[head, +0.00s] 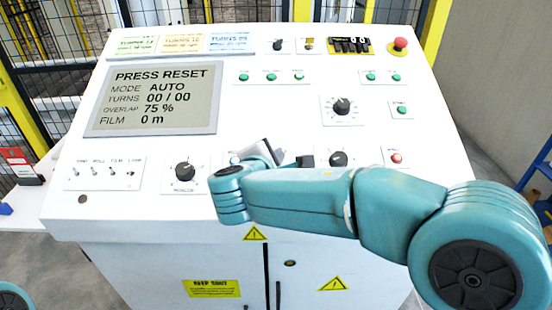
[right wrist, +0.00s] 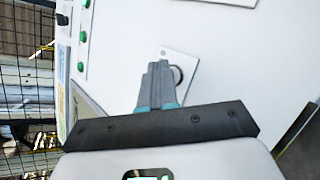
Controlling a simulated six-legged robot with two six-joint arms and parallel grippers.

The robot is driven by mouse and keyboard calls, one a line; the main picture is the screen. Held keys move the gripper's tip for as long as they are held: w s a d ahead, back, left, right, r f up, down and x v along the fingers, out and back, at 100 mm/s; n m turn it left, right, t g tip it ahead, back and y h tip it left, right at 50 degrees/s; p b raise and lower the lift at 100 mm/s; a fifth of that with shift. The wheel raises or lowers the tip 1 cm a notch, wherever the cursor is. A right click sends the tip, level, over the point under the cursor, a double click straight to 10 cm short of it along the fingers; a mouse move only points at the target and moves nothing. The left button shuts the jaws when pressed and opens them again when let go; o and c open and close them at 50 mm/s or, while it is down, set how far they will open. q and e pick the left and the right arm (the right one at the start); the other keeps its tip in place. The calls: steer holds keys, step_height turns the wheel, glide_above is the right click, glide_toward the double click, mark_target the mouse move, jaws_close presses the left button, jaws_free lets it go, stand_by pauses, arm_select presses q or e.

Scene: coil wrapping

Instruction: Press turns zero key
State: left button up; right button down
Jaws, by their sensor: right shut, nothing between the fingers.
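The white sloped console (head: 440,150) carries a screen (head: 152,98) reading "PRESS RESET", mode AUTO, turns 00 / 00, overlap 75 %, film 0 m. Key labels are too small to read, so I cannot tell which one is the turns zero key. My right gripper (head: 300,160) is over the lower middle of the console, partly hidden by my own arm. My left gripper is out of view.
Green buttons (head: 271,77) form a row right of the screen. A knob (head: 185,171) and several toggle switches (head: 93,172) sit lower left. A red button (head: 397,158) is lower right.

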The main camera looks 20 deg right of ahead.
steer(key=shift+s+r, duration=0.3)
steer(key=shift+r, duration=0.25)
steer(key=shift+w, duration=0.1)
steer(key=r+p, duration=0.1)
steer(key=s+r+p, duration=0.1)
steer(key=r, duration=0.1)
steer(key=s+r+p, duration=0.1)
steer(key=shift+a+r, duration=0.3)
steer(key=shift+a, duration=0.05)
stand_by(0.5)
steer(key=shift+s, duration=0.1)
